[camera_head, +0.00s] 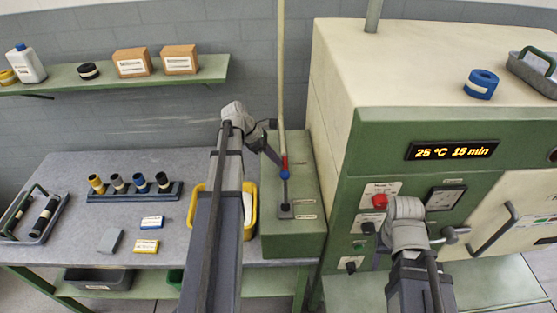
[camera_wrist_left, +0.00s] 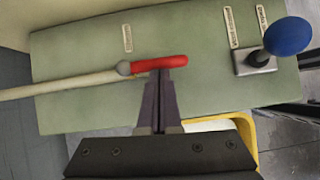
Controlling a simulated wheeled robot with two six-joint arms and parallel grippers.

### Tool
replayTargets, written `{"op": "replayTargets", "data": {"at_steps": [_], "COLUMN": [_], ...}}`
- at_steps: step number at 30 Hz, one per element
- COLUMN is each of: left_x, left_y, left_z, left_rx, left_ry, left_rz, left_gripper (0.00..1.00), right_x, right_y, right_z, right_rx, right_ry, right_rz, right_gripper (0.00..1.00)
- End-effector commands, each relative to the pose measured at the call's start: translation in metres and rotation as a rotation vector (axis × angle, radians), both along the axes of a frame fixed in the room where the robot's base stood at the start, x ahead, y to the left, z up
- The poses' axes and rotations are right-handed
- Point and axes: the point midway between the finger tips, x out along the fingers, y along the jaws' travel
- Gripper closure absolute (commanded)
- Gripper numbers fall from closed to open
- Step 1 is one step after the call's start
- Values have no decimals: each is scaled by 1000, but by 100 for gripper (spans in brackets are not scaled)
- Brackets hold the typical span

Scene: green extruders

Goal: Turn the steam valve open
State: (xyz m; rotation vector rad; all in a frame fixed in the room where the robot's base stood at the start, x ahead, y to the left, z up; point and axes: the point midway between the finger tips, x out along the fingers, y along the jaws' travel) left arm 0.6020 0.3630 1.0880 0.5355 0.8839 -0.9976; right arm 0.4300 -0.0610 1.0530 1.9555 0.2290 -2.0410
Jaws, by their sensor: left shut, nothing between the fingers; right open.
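A lever with a blue knob (camera_head: 284,174) rises from a grey base plate on a green box (camera_head: 292,238). In the left wrist view the blue knob (camera_wrist_left: 288,36) stands at the upper right, beside small labels. A pale pipe with a red end (camera_wrist_left: 158,64) crosses that view; the red end also shows above the knob in the head view (camera_head: 284,161). My left gripper (camera_wrist_left: 160,75) is shut and empty. Its tips overlap the red end in the picture; I cannot tell contact. My right gripper (camera_head: 380,252), partly hidden by its wrist, is open beside the machine front.
A green and cream machine (camera_head: 330,110) with a lit display (camera_head: 452,150) stands right of the green box. A yellow bin (camera_head: 250,215) sits left of the box. A grey table (camera_head: 75,190) holds a tamper rack (camera_head: 110,195) and small packets. A shelf (camera_head: 110,84) hangs above.

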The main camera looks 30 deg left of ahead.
Motion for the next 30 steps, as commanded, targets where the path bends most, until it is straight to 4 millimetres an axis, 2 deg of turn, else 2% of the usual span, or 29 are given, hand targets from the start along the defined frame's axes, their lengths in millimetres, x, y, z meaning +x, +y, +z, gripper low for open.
{"op": "replayTargets", "data": {"at_steps": [1, 7, 18, 24, 30], "left_x": [-1, -7, -25, -32, -34], "left_y": [0, 1, 34, 44, 48], "left_z": [11, 44, 96, 111, 116], "left_rx": [-2, -8, -10, -10, -10], "left_ry": [-1, -8, -8, -7, -7], "left_rz": [-1, -11, -9, -10, -11], "left_gripper": [100, 100, 100, 100, 100], "right_x": [0, 0, 0, 0, -1], "right_y": [0, 0, 0, 0, 0], "right_z": [10, 43, 94, 110, 115], "right_rx": [0, 2, 2, 2, 2], "right_ry": [0, 0, 1, 2, 3], "right_rz": [-1, -7, -10, -8, -7], "right_gripper": [50, 50, 50, 50, 50]}}
